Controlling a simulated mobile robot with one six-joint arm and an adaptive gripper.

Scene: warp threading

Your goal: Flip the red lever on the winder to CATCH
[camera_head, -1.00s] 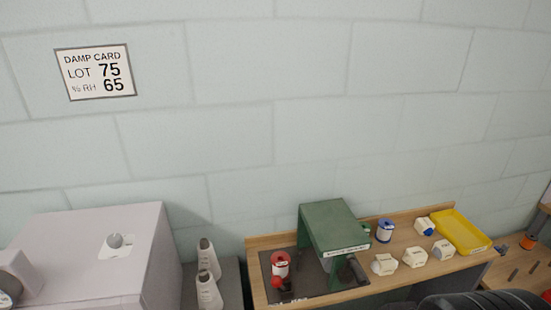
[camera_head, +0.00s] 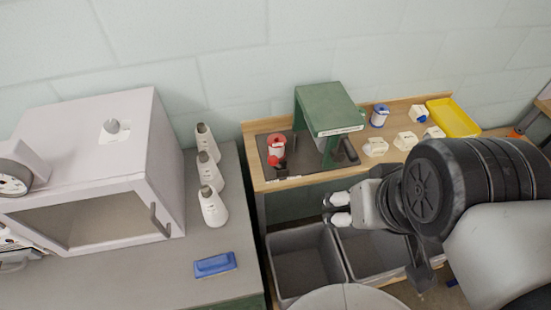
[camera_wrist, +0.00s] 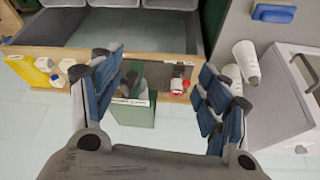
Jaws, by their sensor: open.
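The winder is a green hooded machine (camera_head: 328,110) on the wooden bench in the head view. It also shows upside down in the wrist view (camera_wrist: 134,108). A red spool-like part (camera_head: 276,150) stands on the dark plate at its left, with a small red piece at its base. In the wrist view the red part (camera_wrist: 177,86) lies between my fingers. Which red piece is the lever is too small to tell. My gripper (camera_head: 337,210) is open and empty, in front of the bench and apart from the winder. Its two blue-padded fingers (camera_wrist: 160,98) are spread in the wrist view.
Grey bins (camera_head: 300,262) sit below and in front of the bench. White cones (camera_head: 212,206) and a blue block (camera_head: 215,264) are on the grey counter at left, beside a pale cabinet (camera_head: 90,140). A blue spool (camera_head: 379,116), several white pieces and a yellow tray (camera_head: 453,117) occupy the bench's right.

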